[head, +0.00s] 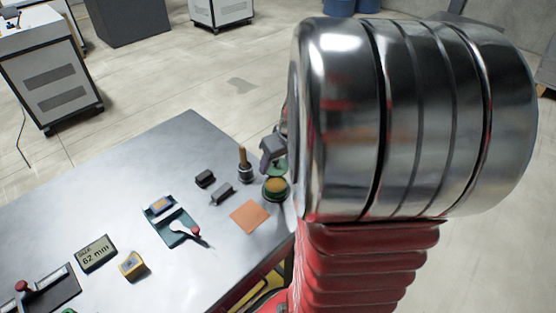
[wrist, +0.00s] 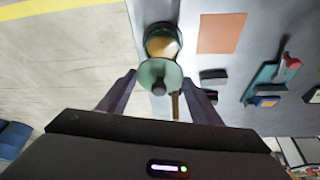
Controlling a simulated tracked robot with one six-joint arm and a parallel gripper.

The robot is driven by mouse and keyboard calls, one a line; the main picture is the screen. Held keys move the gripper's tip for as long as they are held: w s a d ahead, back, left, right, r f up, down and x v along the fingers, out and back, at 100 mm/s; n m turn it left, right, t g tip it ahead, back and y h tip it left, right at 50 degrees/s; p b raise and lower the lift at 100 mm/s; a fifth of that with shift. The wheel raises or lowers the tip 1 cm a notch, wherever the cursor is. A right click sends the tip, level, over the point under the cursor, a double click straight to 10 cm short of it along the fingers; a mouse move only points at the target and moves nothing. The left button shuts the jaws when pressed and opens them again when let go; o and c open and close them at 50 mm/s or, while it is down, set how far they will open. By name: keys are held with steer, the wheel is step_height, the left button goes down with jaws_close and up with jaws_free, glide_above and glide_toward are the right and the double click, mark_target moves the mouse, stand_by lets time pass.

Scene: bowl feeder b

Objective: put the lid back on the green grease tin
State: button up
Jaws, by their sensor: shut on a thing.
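The green grease tin (head: 275,196) stands open on the metal bench near its right edge, with yellow-brown grease showing inside. In the wrist view the tin (wrist: 150,31) is just beyond my fingertips. The green round lid (wrist: 150,71) has a dark knob and sits between the two fingers of my gripper (wrist: 159,80), which is shut on it. The lid overlaps the near part of the tin in that view, off to one side of its opening. In the head view my gripper (head: 272,150) is partly hidden by my arm; a bit of the lid (head: 279,170) shows behind the tin.
A wooden-handled brush (head: 244,160) stands upright close left of the tin. Dark blocks (head: 221,194), an orange square (head: 250,217) and a green fixture with a red-knobbed lever (head: 172,222) lie farther left. A display (head: 96,253) and yellow block (head: 133,265) are near the front.

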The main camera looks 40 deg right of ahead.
steer(key=shift+f, duration=3.05)
steer(key=shift+s+f, duration=0.1)
steer(key=shift+f, duration=0.05)
stand_by(0.3)
steer(key=o, duration=1.1)
steer(key=shift+o, duration=0.3)
steer(key=o, duration=0.4)
steer(key=shift+o, duration=0.2)
